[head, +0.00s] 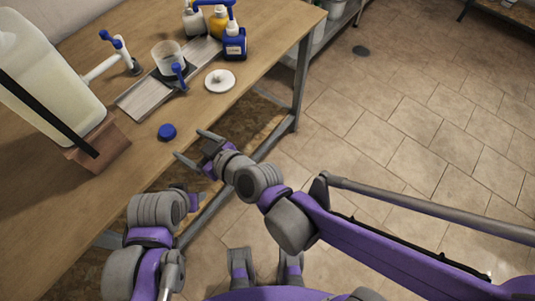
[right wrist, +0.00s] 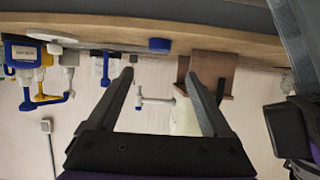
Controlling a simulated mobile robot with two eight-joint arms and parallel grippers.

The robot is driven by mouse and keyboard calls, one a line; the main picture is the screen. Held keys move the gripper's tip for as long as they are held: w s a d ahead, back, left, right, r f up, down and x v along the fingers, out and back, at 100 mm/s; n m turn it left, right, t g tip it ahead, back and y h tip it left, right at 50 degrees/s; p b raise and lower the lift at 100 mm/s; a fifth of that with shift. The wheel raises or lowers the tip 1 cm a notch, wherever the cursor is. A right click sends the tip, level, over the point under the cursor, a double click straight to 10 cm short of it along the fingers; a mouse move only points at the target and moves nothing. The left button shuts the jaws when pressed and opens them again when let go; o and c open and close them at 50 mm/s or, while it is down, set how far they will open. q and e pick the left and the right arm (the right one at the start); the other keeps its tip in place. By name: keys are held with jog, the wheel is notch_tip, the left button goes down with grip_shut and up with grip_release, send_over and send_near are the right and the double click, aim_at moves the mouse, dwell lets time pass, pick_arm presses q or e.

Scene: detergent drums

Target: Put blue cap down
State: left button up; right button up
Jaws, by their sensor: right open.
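The blue cap (head: 167,131) lies on the wooden table near its front edge. It also shows in the right wrist view (right wrist: 159,45), against the tabletop at the top of that upside-down picture, in line with the gap between the fingers. My right gripper (head: 188,144) is open and empty at the table's front edge, just right of the cap and apart from it. Its two spread fingers show in the right wrist view (right wrist: 158,80).
A large translucent drum (head: 45,75) on a brown block (head: 98,148) stands at the left. A white-blue tap piece (head: 110,60), a beaker (head: 168,57), a white disc (head: 219,81) and several bottles (head: 234,42) stand behind. The wooden table (head: 60,205) is bare at front left.

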jog(key=s+d+f+m+g+h, duration=0.1)
jog(key=s+d+f+m+h, duration=0.1)
jog(key=d, duration=0.9)
jog(key=s+d+f+m+g+h, duration=0.1)
jog(key=s+d+f+m+h, duration=0.2)
jog(key=d, duration=0.8)
jog(key=s+d+f+m+g+h, duration=0.1)
jog(key=s+d+f+m+h, duration=0.2)
jog(key=d, duration=0.8)
jog(key=shift+s+d+f+m+g+h, duration=0.2)
jog(key=shift+s+d+m+g+h, duration=0.15)
jog(key=shift+s+m+h, duration=0.75)
jog(key=shift+w+a+r, duration=0.1)
jog(key=shift+w, duration=0.1)
notch_tip(320, 180, up, 8)
jog(key=w+p, duration=0.1)
jog(key=p, duration=0.6)
jog(key=shift+w, duration=0.25)
jog(key=shift+w, duration=0.15)
